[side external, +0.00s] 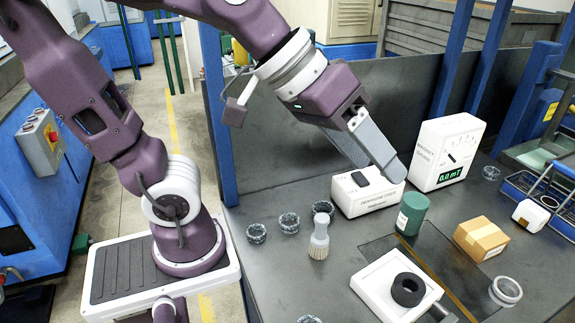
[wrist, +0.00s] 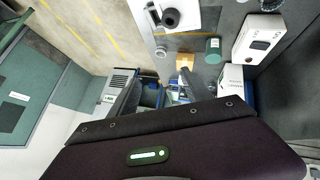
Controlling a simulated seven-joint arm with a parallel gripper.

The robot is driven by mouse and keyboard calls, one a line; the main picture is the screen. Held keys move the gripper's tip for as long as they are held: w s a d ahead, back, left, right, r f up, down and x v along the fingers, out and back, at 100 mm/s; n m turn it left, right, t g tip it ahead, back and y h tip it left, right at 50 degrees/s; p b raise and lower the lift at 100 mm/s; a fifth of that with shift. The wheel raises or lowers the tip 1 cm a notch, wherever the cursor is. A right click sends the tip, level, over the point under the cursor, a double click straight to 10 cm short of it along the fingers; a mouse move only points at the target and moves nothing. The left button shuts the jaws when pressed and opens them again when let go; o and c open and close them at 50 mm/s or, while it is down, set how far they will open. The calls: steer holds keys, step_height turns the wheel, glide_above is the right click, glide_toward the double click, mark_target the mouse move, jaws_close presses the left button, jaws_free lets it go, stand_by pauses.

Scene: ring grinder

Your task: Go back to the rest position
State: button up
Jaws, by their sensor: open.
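My gripper (side external: 394,172) is raised above the bench in the side view, its grey fingers pointing down and to the right. The fingers overlap there, so the gap is hidden. In the wrist view my gripper (wrist: 172,92) shows its fingers apart, with nothing held between them. In the side view the fingertips appear in front of the low white box (side external: 350,199); the exact height above it is hard to tell. A dark ring (side external: 408,290) sits on the white fixture (side external: 372,284), well apart from my gripper; both also show at the top of the wrist view.
The bench also holds a green cylinder (side external: 412,214), a cardboard box (side external: 481,239), a white meter (side external: 446,153), a brush (side external: 319,238) and several dark rings (side external: 289,222). A blue post (side external: 217,110) and a dark back panel (side external: 285,130) stand behind.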

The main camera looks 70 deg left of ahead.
steer(key=s+a+f+m+g+y, duration=0.1)
steer(key=s+a+f+y, duration=0.2)
steer(key=s+a, duration=0.6)
steer(key=shift+s+f+g+y, duration=0.3)
steer(key=shift+f+g, duration=0.1)
steer(key=shift+f, duration=0.4)
